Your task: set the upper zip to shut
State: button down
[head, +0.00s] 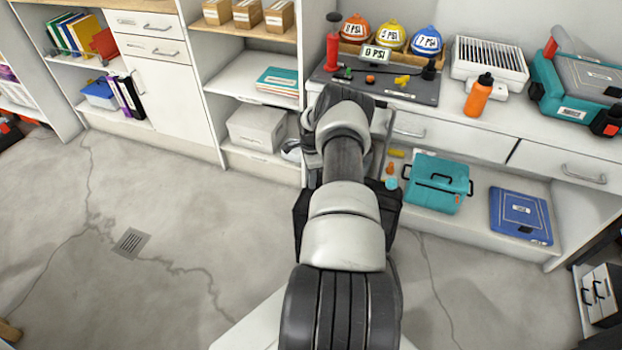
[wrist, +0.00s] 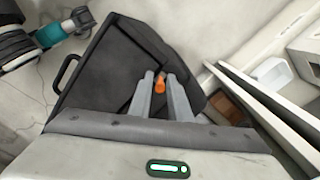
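In the wrist view a dark grey bag-like thing (wrist: 105,70) with a black side handle (wrist: 66,74) lies ahead of my gripper (wrist: 161,80). A small orange piece (wrist: 160,83), perhaps a zip pull, shows between my two light grey fingertips. The fingers stand apart with the orange piece in the gap; I cannot tell whether they press on it. No zip teeth can be made out, so how far the zip is shut does not show. In the head view my arm hides my gripper and most of what lies in front of it.
The desk holds an orange bottle (head: 478,95), a teal case (head: 575,85) and a white slatted box (head: 490,62). On the shelf below are a teal box (head: 437,185) and a blue case (head: 520,215). The floor (head: 190,215) at left is clear.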

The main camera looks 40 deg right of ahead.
jog(key=s+d, duration=0.4)
jog(key=s, duration=0.5)
jog(key=s+d+b, duration=0.1)
jog(key=s+d, duration=0.4)
jog(key=s, duration=0.4)
jog(key=s+d+b, duration=0.1)
jog(key=s+d, duration=0.4)
jog(key=s, duration=0.4)
jog(key=shift+s, duration=0.1)
jog(key=c, duration=1.8)
grip_release()
jog(key=shift+s, duration=0.1)
jog(key=shift+c, duration=0.2)
jog(key=shift+r, duration=0.2)
notch_tip(320, 180, up, 17)
jog(key=p, duration=0.3)
jog(key=shift+p, duration=0.4)
